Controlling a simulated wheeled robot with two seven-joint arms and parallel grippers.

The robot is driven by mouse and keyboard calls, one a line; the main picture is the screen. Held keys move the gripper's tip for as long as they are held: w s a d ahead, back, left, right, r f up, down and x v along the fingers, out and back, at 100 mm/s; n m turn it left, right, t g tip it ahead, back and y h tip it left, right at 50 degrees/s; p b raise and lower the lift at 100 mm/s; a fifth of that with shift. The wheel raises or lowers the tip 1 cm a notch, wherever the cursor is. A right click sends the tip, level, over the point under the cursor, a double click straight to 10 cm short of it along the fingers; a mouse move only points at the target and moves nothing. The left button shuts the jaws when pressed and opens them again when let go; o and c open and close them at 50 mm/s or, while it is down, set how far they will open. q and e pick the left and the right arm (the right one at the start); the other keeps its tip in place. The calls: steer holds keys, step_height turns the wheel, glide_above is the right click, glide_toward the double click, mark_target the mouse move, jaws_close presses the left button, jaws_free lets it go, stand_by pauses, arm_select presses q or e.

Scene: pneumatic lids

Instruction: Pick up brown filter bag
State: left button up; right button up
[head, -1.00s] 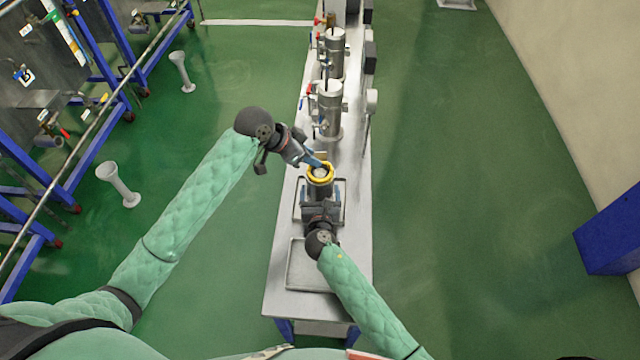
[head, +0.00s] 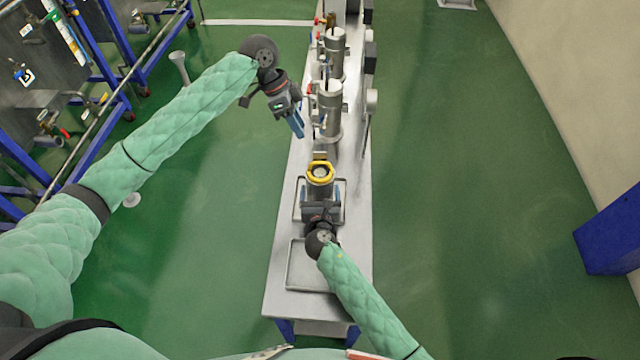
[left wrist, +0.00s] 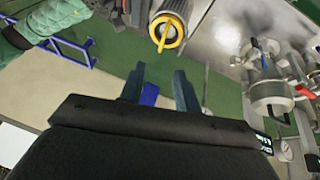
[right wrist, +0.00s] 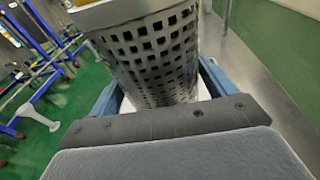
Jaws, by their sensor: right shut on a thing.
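I cannot clearly make out a brown filter bag; a small brownish item (head: 331,19) at the far end of the bench is too small to identify. My right gripper (head: 321,193) is shut on a perforated metal basket, whose holed wall fills the space between the fingers in the right wrist view (right wrist: 155,55). A yellow ring (head: 320,172) tops this basket and also shows in the left wrist view (left wrist: 167,34). My left gripper (head: 297,124) is empty, above the bench's left edge and apart from the ring. Its blue fingers stand apart in the left wrist view (left wrist: 160,88).
The long steel bench (head: 350,210) carries two upright metal housings, one nearer (head: 330,105) and one farther (head: 335,50), with valves beside them. A shallow tray (head: 297,270) lies at the near end.

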arm_select(q)
steer(key=w+x, duration=0.1)
steer(key=x, duration=0.5)
glide_above(314, 169)
steer(key=shift+f, duration=2.8)
steer(key=shift+c, duration=0.2)
jaws_close()
steer(key=shift+r, duration=0.1)
